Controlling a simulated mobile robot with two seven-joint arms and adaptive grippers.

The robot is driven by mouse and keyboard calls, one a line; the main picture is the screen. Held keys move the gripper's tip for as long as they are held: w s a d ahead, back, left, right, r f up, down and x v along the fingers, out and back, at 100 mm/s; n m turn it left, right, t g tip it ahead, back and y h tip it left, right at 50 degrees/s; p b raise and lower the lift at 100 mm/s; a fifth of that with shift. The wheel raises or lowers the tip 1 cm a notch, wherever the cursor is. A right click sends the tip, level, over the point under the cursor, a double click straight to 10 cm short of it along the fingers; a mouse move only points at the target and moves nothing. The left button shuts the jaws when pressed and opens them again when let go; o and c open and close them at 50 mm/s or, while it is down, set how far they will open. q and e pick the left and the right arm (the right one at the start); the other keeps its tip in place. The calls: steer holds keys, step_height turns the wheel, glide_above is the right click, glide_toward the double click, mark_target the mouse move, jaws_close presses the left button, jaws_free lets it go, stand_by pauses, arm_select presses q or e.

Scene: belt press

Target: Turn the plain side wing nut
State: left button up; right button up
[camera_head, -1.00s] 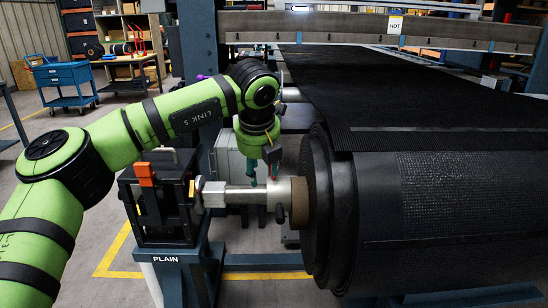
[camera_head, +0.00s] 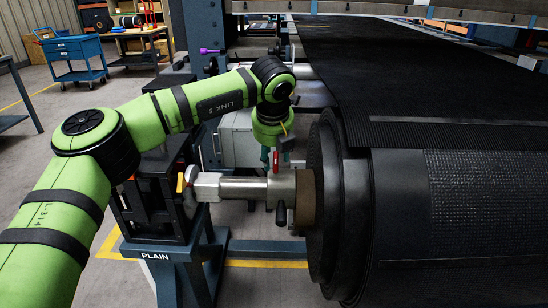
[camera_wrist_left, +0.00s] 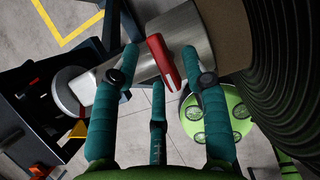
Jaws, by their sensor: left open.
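The plain side wing nut appears to be the red two-pronged piece (camera_head: 276,161) on top of the steel shaft (camera_head: 245,188), at the roll's left end. It also shows in the left wrist view (camera_wrist_left: 165,60). My left gripper (camera_head: 268,156) hangs just above and behind the shaft in the head view. In the left wrist view its three teal fingers (camera_wrist_left: 160,66) are spread open, with the red piece between the two upper ones. A gap shows on both sides of it; contact with the lower finger cannot be told. My right gripper is not in view.
The shaft rests on a dark stand (camera_head: 178,262) marked PLAIN. A large black belt roll (camera_head: 400,225) fills the right, close to the shaft's brown collar (camera_head: 305,198). A black handle (camera_head: 281,213) hangs below the shaft. A blue cart (camera_head: 72,55) stands far left.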

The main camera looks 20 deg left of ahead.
arm_select(q)
steer(key=shift+w+f, duration=0.1)
steer(key=shift+f, duration=0.25)
jaws_close()
